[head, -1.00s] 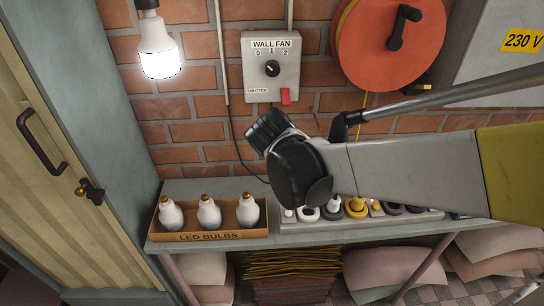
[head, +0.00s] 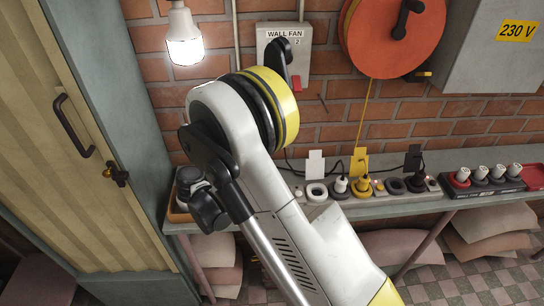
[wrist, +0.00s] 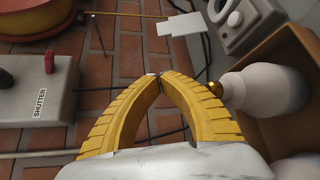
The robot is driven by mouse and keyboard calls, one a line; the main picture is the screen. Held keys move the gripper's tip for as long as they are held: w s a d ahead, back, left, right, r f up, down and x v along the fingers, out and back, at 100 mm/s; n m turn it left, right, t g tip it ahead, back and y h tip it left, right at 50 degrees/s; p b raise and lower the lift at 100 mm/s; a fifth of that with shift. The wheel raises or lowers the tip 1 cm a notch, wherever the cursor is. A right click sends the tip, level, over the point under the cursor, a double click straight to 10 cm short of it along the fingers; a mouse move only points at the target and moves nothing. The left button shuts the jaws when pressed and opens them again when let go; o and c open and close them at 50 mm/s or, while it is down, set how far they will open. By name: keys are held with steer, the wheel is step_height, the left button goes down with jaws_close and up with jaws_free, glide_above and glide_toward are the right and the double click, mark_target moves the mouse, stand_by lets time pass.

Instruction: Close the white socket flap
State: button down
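The white socket flap (head: 315,163) stands raised behind the white socket (head: 316,190) at the left part of the socket strip. In the wrist view the white flap (wrist: 186,24) is beyond my fingertips, apart from them. The socket strip (wrist: 262,12) shows at the upper right there. My gripper (wrist: 154,77) has two yellow ribbed fingers with their tips together and nothing between them. My arm hides the gripper in the head view.
A yellow flap (head: 359,162) and a black flap (head: 412,158) also stand raised. A cardboard box (wrist: 300,45) with bulbs (wrist: 265,91) is close right of my fingers.

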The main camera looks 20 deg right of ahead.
steer(key=s+b+x, duration=0.1)
steer(key=b+x, duration=0.1)
steer(key=x, duration=0.5)
steer(key=s+d+b+x, duration=0.1)
steer(key=s+b+x, duration=0.1)
steer(key=x, duration=0.6)
steer(key=shift+r+b, duration=0.3)
steer(key=shift+b, duration=0.55)
steer(key=shift+d, duration=0.1)
